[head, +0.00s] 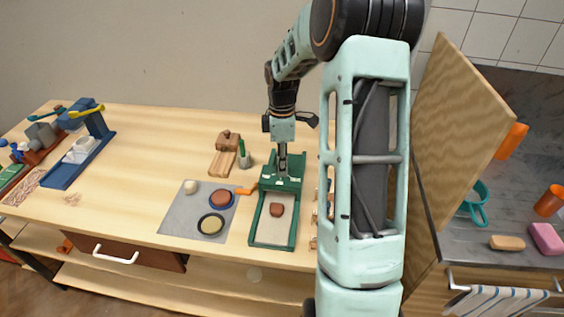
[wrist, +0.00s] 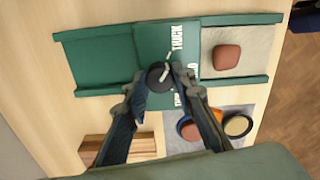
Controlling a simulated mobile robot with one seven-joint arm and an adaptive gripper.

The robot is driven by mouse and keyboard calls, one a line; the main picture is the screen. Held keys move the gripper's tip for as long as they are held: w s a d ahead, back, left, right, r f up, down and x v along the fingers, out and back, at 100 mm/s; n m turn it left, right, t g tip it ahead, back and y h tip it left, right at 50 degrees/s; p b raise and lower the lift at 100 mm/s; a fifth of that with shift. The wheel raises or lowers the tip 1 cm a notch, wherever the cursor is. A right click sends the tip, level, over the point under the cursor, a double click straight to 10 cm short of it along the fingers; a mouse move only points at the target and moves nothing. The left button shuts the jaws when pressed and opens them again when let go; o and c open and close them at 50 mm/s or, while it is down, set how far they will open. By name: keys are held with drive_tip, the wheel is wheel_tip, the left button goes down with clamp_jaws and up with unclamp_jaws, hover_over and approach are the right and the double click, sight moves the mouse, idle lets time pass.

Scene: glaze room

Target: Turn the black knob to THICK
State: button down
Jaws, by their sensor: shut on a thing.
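The black knob (wrist: 158,75) sits on the green panel (wrist: 150,45) of a slab device, which also shows in the head view (head: 292,163). My gripper (wrist: 160,80) is shut on the knob, one finger on each side; in the head view my gripper (head: 282,172) comes straight down onto the device. The white word THICK (wrist: 177,37) reads near the panel's upper edge in the wrist view. A second label and a lower one are partly hidden by a finger. A pale line on the knob slants up toward the THICK side; its exact setting is hard to tell.
A brown lump (head: 277,209) lies on the device's pale bed. A grey mat (head: 180,222) with small dishes lies to its left. A wooden block (head: 223,165) and a green-handled tool stand behind. A large wooden board (head: 465,125) rises at right.

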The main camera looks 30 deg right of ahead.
drive_tip(key=shift+n, duration=0.5)
drive_tip(key=c, duration=1.6)
unclamp_jaws()
wheel_tip(320, 180, up, 12)
drive_tip(key=shift+r, duration=0.1)
